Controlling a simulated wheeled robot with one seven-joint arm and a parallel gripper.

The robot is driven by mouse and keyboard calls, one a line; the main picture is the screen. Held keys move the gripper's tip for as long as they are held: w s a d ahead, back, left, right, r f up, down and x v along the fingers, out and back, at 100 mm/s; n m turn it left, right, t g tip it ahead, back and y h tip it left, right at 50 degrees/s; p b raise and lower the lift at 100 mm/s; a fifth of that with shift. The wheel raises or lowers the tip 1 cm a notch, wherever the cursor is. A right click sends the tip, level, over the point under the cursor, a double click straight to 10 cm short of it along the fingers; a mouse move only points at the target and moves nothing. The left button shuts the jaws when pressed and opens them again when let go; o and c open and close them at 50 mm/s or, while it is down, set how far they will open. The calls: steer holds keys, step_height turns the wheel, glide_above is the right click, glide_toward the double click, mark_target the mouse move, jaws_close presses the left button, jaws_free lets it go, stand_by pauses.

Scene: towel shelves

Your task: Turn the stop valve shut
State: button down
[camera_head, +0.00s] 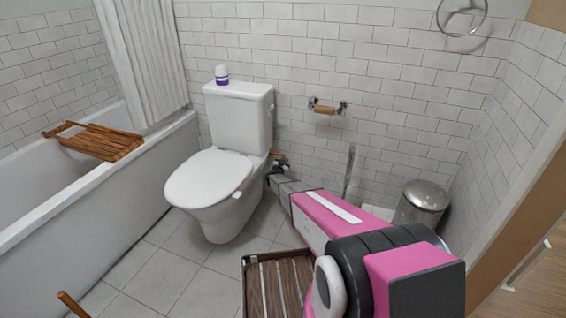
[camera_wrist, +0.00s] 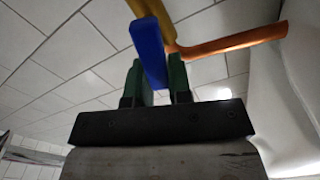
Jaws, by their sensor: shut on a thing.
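The stop valve shows in the wrist view as a blue lever handle (camera_wrist: 148,42) on a yellow body (camera_wrist: 152,9), with a copper-coloured pipe (camera_wrist: 235,42) running off to the right. My gripper (camera_wrist: 158,72) has its two green fingers on either side of the blue handle and is shut on it. In the head view my gripper (camera_head: 273,174) is low at the wall, just right of the toilet. There a short bit of copper pipe (camera_head: 279,154) shows above it, while the blue handle is hidden.
The white toilet (camera_head: 207,180) stands close to the left of my gripper. A toilet brush (camera_head: 349,172) and a metal bin (camera_head: 423,198) stand to the right. A slatted wooden piece (camera_head: 262,290) is below my arm. A paper holder (camera_head: 325,109) is on the wall above.

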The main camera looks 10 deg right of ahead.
steer(key=shift+s+d+f+m, duration=0.35)
steer(key=shift+f+m, duration=0.35)
steer(key=shift+m, duration=1.7)
steer(key=shift+s+d+f+m, duration=0.2)
steer(key=shift+d+f+m, duration=0.4)
steer(key=shift+m, duration=1.8)
steer(key=shift+s+d+f+m, duration=0.3)
steer(key=shift+f+m, duration=0.5)
steer(key=shift+m, duration=1.6)
steer(key=c, duration=1)
jaws_free()
steer(key=shift+c, duration=0.2)
steer(key=shift+a, duration=0.1)
steer(key=v, duration=1)
steer(key=shift+s+a, duration=0.15)
steer(key=shift+s, duration=0.15)
